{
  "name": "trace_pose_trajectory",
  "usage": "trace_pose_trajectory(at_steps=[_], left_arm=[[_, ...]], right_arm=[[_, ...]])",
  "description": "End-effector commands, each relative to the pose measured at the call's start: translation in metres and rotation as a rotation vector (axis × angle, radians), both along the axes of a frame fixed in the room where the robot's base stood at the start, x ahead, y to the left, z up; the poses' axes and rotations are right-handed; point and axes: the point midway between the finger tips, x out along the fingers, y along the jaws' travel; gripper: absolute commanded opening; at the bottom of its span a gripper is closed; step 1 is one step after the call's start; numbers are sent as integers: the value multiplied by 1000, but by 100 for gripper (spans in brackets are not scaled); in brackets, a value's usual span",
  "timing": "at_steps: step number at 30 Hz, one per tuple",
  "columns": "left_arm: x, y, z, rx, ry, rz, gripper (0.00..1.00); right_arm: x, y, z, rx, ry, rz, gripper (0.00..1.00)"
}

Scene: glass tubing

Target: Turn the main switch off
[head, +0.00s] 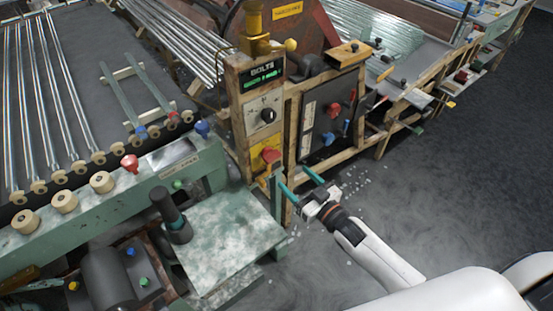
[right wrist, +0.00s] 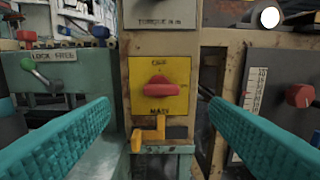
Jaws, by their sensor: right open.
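The main switch is a red knob (right wrist: 158,87) on a yellow plate (right wrist: 172,104), marked OFF above and MAIN below. Its handle lies roughly level, towards a small mark at the right that I cannot read surely. In the head view the red knob (head: 270,155) sits low on the rusty post. My right gripper (head: 298,181) is open and empty in front of and below the switch, fingers apart from it. In the right wrist view the teal fingers (right wrist: 159,107) spread either side of the knob, nearer the camera. My left gripper is not in view.
A yellow bracket (right wrist: 148,133) juts out below the switch plate. A black dial (head: 268,115) is above it on the post. A dark panel (head: 325,118) with red and blue knobs stands to the right. A green bench (head: 225,240) is at the left; grey floor (head: 455,165) is open at the right.

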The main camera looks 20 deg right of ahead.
Motion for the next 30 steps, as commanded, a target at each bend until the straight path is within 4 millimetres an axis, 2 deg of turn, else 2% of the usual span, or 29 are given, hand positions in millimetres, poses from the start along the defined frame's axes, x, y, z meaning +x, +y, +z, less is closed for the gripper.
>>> trace_pose_trajectory(at_steps=[1,6,13,18,26,27,30], left_arm=[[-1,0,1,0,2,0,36],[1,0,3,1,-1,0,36],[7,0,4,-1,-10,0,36],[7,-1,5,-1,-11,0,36],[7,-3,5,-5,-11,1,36],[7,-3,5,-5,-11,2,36],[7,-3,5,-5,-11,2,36]], right_arm=[[12,4,2,1,-4,0,71],[45,16,1,0,-1,-1,71],[78,28,0,0,1,-2,71],[88,32,0,-2,2,-1,71],[89,32,-1,-2,2,-1,71],[89,32,0,-2,2,-1,69],[89,32,0,-2,2,-1,53]])
